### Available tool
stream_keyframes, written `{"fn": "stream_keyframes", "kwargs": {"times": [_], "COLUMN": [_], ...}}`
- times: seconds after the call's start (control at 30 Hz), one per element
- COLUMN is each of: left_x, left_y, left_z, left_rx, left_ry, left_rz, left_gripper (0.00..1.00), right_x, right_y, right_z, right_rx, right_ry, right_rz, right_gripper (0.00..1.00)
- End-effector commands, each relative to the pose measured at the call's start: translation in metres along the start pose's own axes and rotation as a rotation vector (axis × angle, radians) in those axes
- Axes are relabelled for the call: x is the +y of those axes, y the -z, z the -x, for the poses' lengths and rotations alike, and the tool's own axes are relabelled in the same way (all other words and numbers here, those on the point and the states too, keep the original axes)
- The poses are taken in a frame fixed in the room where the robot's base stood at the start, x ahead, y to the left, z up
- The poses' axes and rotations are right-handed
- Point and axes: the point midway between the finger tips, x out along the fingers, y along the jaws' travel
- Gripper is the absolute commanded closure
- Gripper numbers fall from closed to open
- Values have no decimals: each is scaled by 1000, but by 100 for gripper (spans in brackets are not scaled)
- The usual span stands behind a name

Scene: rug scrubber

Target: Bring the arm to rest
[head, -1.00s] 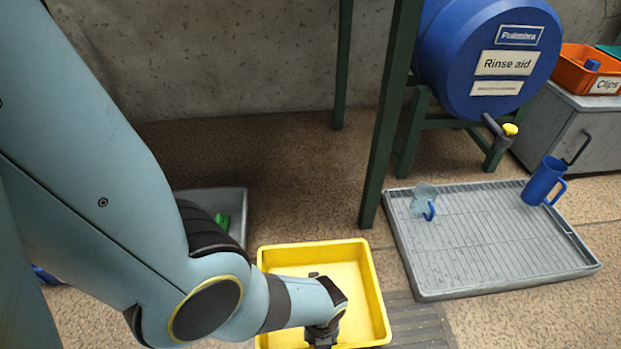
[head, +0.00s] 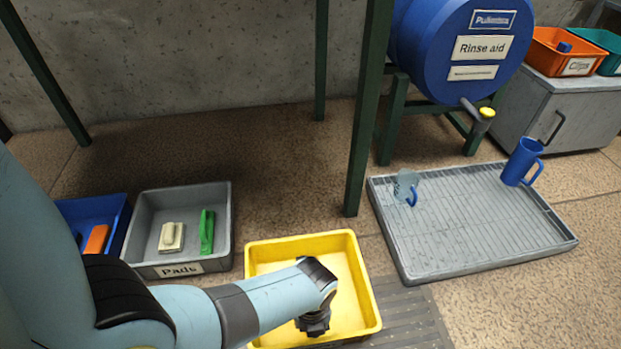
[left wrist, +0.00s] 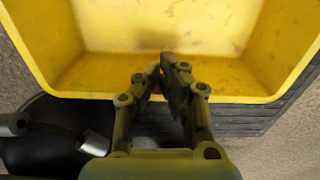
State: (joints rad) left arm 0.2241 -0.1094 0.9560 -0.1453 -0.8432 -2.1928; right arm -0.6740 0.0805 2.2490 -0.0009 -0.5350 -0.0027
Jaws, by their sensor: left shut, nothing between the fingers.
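My left arm comes in from the left in the head view. Its gripper (head: 314,326) is over the near part of a yellow tray (head: 258,255), and its fingertips are hard to make out there. In the left wrist view the gripper (left wrist: 162,68) is shut and empty, its fingertips together in front of the yellow tray (left wrist: 170,88). The tray's visible inside is bare. My right gripper is in neither view.
A grey Pads bin (head: 146,215) holds a pale pad (head: 171,237) and a green one (head: 207,231). A blue bin (head: 115,215) stands beside it. A grey drip tray (head: 470,235) with a clear jug (head: 404,184) and blue jug (head: 521,162) lies right, below a Rinse aid barrel (head: 455,25).

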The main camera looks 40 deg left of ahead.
Motion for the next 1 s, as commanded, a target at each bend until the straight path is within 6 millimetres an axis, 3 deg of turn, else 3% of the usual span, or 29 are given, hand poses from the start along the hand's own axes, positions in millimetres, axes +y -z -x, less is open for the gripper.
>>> {"fn": "stream_keyframes", "kwargs": {"times": [0.4, 0.6, 0.87, 1.0], "left_x": [0, 1, 2, 18], "left_y": [0, 0, 0, -4], "left_z": [66, 78, 79, 85], "left_rx": [-1, 0, -3, -43], "left_ry": [1, -1, 2, 42], "left_rz": [0, 0, 15, 203], "left_gripper": [100, 100, 100, 100], "right_x": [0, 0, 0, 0], "right_y": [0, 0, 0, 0], "right_z": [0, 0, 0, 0], "right_rx": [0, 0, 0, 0], "right_ry": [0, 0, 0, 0], "right_rz": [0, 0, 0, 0], "right_gripper": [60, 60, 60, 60]}}
